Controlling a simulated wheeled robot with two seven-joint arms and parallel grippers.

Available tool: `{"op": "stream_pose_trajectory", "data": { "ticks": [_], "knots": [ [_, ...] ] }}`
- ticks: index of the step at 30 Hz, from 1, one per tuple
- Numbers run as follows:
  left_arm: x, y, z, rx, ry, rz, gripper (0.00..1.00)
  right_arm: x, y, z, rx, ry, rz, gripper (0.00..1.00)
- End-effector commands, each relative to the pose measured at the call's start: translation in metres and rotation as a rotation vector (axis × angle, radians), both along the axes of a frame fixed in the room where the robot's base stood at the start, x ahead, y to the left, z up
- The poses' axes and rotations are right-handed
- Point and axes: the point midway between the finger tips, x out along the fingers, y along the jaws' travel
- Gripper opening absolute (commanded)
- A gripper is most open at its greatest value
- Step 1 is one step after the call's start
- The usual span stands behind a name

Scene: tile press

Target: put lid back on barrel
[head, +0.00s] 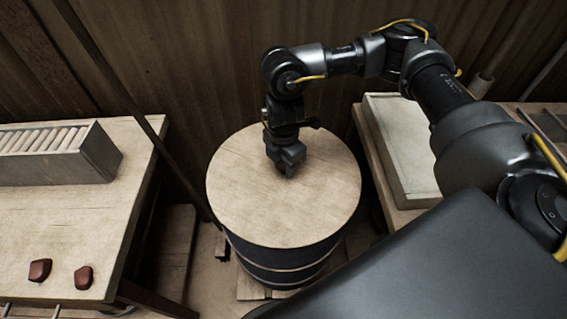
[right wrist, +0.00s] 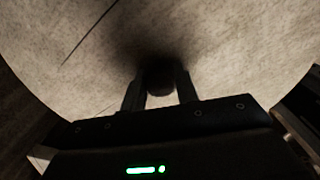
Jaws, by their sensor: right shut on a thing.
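The round pale wooden lid (head: 240,200) lies over the top of the dark barrel (head: 270,262) in the middle of the head view. It looks about level; whether its rim is fully seated cannot be told. My right gripper (head: 287,170) points down at the lid's middle. In the right wrist view my right gripper (right wrist: 160,85) has its fingers shut on a small dark round knob (right wrist: 159,77) on the lid (right wrist: 220,50). The knob is hidden by the gripper in the head view. My left gripper is not in view.
A wooden table (head: 120,190) at the left holds a grey box (head: 95,155) of pale sticks and two reddish-brown pieces (head: 40,269). A light wooden board (head: 395,140) lies on the right-hand bench. A plank wall stands close behind the barrel.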

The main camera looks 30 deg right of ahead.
Motion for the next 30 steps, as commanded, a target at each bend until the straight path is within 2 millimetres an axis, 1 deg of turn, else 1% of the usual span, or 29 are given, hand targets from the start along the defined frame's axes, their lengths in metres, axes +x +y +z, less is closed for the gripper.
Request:
{"op": "stream_pose_trajectory", "data": {
  "ticks": [14,30],
  "knots": [
    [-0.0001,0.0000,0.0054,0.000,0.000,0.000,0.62,-0.0001,0.0004,-0.0017,0.001,0.000,-0.001,0.00],
    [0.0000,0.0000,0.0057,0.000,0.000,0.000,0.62,0.0001,0.0003,-0.0021,0.001,-0.001,0.000,0.00]
  ]
}}
